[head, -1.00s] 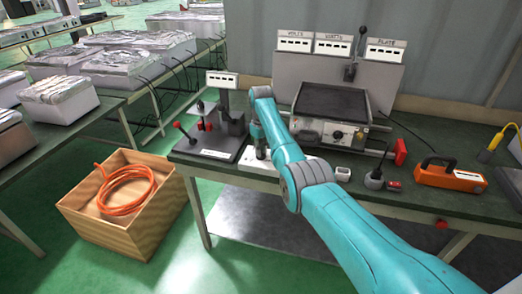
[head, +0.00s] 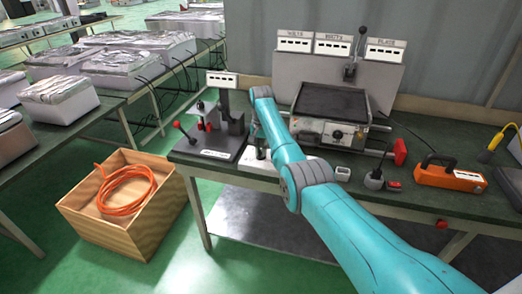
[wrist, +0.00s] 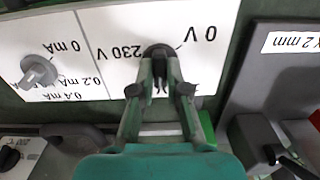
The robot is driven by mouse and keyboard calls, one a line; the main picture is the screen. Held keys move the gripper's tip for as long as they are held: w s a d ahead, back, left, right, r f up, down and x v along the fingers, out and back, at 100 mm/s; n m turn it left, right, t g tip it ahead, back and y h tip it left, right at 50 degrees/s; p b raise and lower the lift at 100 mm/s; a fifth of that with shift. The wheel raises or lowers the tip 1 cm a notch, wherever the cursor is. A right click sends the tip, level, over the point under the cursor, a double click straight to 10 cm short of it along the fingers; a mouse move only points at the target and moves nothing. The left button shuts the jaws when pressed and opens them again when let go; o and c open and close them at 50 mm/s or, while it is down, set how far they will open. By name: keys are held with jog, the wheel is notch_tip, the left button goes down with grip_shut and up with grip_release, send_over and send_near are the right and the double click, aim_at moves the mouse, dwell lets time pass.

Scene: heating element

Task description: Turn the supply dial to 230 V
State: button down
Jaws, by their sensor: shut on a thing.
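The supply dial (wrist: 156,49) is a dark knob on a white panel (wrist: 105,18) in the wrist view. The panel's print is upside down there, with "0 V" right of the dial and "230 V" left of it. My gripper (wrist: 162,76) is shut on the dial, and its fingers cover part of the knob. I cannot tell which mark the dial points to. In the head view my gripper (head: 259,151) is down at the white panel (head: 240,166) near the bench's front edge, and my arm hides the dial.
A grey knob (wrist: 38,73) with mA marks sits left of the dial. A stand with red knobs (head: 205,120) is left of my gripper, and a hot-plate unit (head: 330,115) is behind to the right. An orange case (head: 450,178) lies farther right.

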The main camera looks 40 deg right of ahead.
jog(key=m, duration=0.5)
jog(key=shift+m, duration=0.3)
jog(key=m, duration=1)
jog(key=shift+m, duration=2.6)
jog(key=c, duration=1.2)
grip_release()
jog(key=shift+o, duration=0.2)
notch_tip(320, 180, up, 12)
